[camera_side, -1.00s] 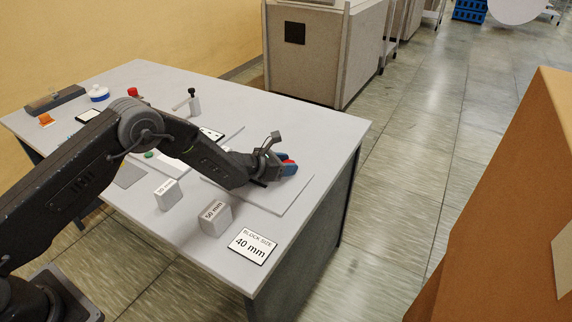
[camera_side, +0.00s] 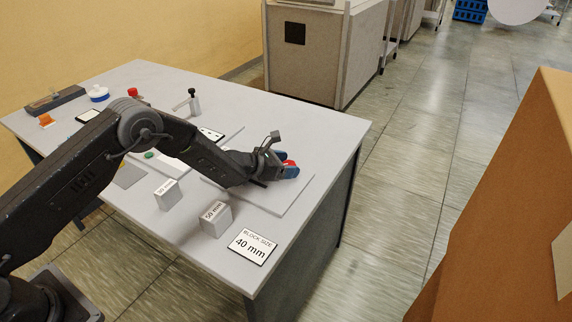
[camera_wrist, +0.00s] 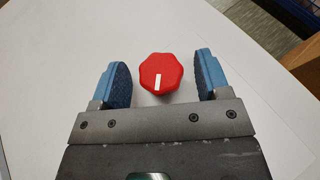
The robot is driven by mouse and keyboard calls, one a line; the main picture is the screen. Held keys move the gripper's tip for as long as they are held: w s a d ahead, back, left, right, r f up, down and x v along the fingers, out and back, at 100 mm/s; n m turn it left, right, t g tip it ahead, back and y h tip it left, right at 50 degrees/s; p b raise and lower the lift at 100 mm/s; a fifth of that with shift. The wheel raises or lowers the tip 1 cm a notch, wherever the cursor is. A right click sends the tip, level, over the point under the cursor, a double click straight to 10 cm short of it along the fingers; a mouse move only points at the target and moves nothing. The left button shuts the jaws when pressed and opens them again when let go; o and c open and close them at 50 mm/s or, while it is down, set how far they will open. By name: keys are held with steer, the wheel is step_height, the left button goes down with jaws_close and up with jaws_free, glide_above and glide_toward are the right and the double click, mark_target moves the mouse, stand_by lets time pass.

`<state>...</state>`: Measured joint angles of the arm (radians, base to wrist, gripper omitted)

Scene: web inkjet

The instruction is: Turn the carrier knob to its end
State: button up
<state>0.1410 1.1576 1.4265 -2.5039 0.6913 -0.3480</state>
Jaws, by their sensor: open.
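The carrier knob (camera_wrist: 160,72) is a red, many-sided knob with a white pointer mark. In the wrist view it sits between the two blue-padded fingers of my gripper (camera_wrist: 160,82), with a gap on each side. Its mark runs nearly straight toward the gripper's palm. My gripper is open and does not touch the knob in that view. In the side view my gripper (camera_side: 288,171) is low over the light plate (camera_side: 283,202) near the table's right side, and only a bit of red shows between the fingers. The knob's base is hidden there.
A 50 mm block (camera_side: 217,219), a smaller block (camera_side: 168,195) and a "40 mm" block size card (camera_side: 252,246) are on the table left of and in front of my gripper. A black-knobbed lever (camera_side: 194,101) stands farther back. The table's right edge is close to the plate.

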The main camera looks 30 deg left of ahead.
steer(key=r, duration=0.2)
steer(key=a+r, duration=0.1)
steer(key=r, duration=0.1)
steer(key=shift+s+r, duration=0.1)
steer(key=shift+r, duration=0.25)
steer(key=s+a+r, duration=0.4)
steer(key=a+r, duration=0.2)
steer(key=a, duration=0.4)
steer(key=shift+d+r, duration=0.1)
steer(key=shift+r, duration=0.05)
